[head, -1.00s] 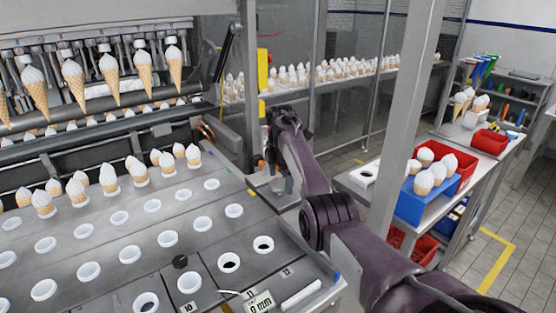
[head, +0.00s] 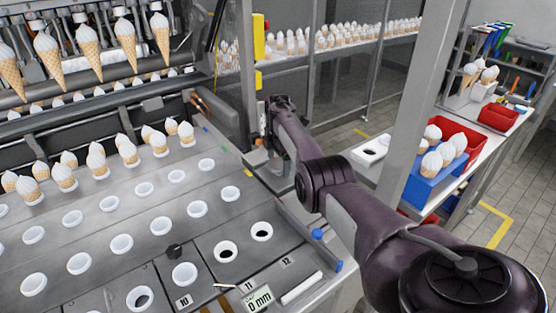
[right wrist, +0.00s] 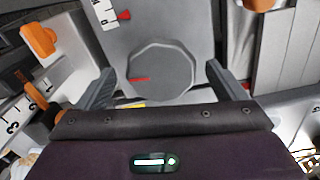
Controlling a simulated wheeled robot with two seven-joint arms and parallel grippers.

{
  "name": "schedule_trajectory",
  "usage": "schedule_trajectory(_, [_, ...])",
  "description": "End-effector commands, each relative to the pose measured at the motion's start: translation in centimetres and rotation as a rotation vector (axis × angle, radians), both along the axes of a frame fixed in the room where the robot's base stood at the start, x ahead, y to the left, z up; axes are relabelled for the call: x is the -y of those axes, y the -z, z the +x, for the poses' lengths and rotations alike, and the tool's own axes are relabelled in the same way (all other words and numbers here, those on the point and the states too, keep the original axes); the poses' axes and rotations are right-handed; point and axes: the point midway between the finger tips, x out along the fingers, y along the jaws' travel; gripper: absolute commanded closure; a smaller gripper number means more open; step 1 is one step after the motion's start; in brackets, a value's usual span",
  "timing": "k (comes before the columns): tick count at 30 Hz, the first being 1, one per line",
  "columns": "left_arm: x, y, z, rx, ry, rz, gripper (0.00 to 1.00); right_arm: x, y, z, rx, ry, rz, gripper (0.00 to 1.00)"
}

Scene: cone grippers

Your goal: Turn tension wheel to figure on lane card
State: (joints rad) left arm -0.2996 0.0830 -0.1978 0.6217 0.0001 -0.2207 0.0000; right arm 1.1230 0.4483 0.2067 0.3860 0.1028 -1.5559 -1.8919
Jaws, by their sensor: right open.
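A grey many-sided wheel (right wrist: 162,72) with a red line on its face shows in the right wrist view. My right gripper (right wrist: 160,70) is open, with one finger on each side of the wheel. I cannot tell whether the fingers touch it. A white strip (right wrist: 107,14) with dark marks and a red pointer (right wrist: 123,15) lie above the wheel, on the same grey panel. In the head view my right arm reaches to the machine's right end, and its fingers cannot be made out. The left gripper is not in view. I cannot identify the lane card with certainty.
Orange knobs (right wrist: 39,39) and a numbered white scale (right wrist: 20,112) sit near the left finger. A grey post (head: 408,110) stands close to my right arm.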

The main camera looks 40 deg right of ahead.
Motion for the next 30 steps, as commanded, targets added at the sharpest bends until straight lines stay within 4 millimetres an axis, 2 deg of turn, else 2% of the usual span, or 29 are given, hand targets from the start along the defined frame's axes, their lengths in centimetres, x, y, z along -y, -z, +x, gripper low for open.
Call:
schedule_trajectory(3, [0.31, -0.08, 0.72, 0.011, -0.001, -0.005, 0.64, -0.03, 0.15, 0.02, 0.0, 0.0, 0.0, 0.09])
schedule_trajectory(8, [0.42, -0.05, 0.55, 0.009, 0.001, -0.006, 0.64, -0.03, 0.13, 0.02, 0.0, 0.0, 0.0, 0.1])
schedule_trajectory(18, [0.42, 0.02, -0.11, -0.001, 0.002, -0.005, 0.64, -0.02, 0.11, 0.01, 0.0, 0.0, 0.0, 0.54])
schedule_trajectory(30, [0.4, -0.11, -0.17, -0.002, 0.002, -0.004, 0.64, -0.02, 0.06, 0.04, 0.001, 0.083, 0.0, 0.54])
